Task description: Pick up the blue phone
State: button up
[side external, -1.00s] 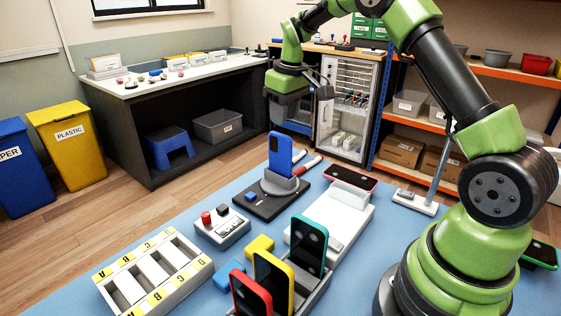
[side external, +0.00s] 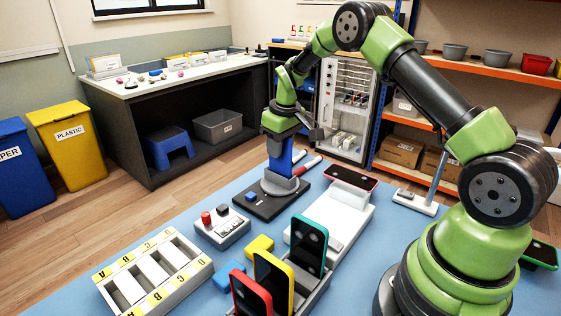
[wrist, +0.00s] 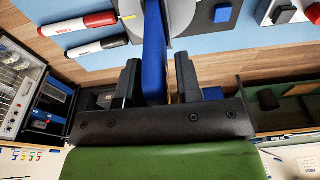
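The blue phone (side external: 281,161) stands upright in a round grey holder (side external: 285,184) on a dark square base. My gripper (side external: 286,136) is above the holder, pointing down, around the top of the phone. In the wrist view the phone (wrist: 154,45) shows edge-on between the two dark fingers of my gripper (wrist: 159,78). The fingers are apart, with a visible gap on the right side of the phone, so the gripper looks open. The phone's upper end is hidden by my gripper in the side view.
Red, yellow and teal phones (side external: 309,246) stand in a grey rack in front. A lettered tray (side external: 155,270) and a button box (side external: 221,227) lie to the left. A pink-edged phone (side external: 351,179) rests on a white stand to the right. Markers (wrist: 85,22) lie close beside the holder.

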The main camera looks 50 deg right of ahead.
grip_shut()
jog(key=shift+r, duration=2.35)
